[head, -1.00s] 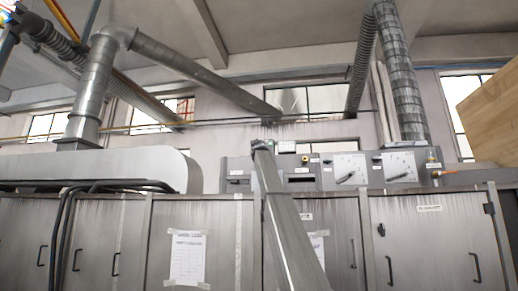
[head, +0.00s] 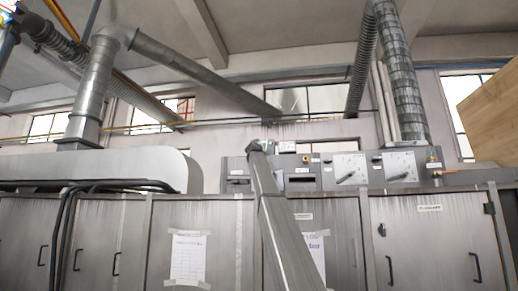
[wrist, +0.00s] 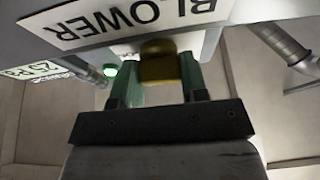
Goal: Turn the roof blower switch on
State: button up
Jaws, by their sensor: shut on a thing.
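In the wrist view a brass-coloured switch knob (wrist: 158,66) sits under a white label (wrist: 140,17) that reads BLOWER, upside down in the picture. My gripper (wrist: 157,80) has its two green fingers on either side of the knob and is shut on it. In the head view my gripper (head: 257,146) is at the upper front of the grey control panel (head: 240,166), at the far end of my raised arm. The switch itself is hidden there. The knob's exact turn is hard to tell.
Cabinets (head: 430,235) stand below the panel. A wooden board (head: 488,115) juts in at right.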

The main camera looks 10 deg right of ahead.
jog(key=shift+f, duration=0.15)
jog(key=o, duration=0.9)
jog(key=shift+s, duration=0.15)
jog(key=v, duration=1)
jog(key=shift+s+a+f, duration=0.15)
jog(key=shift+s, duration=0.1)
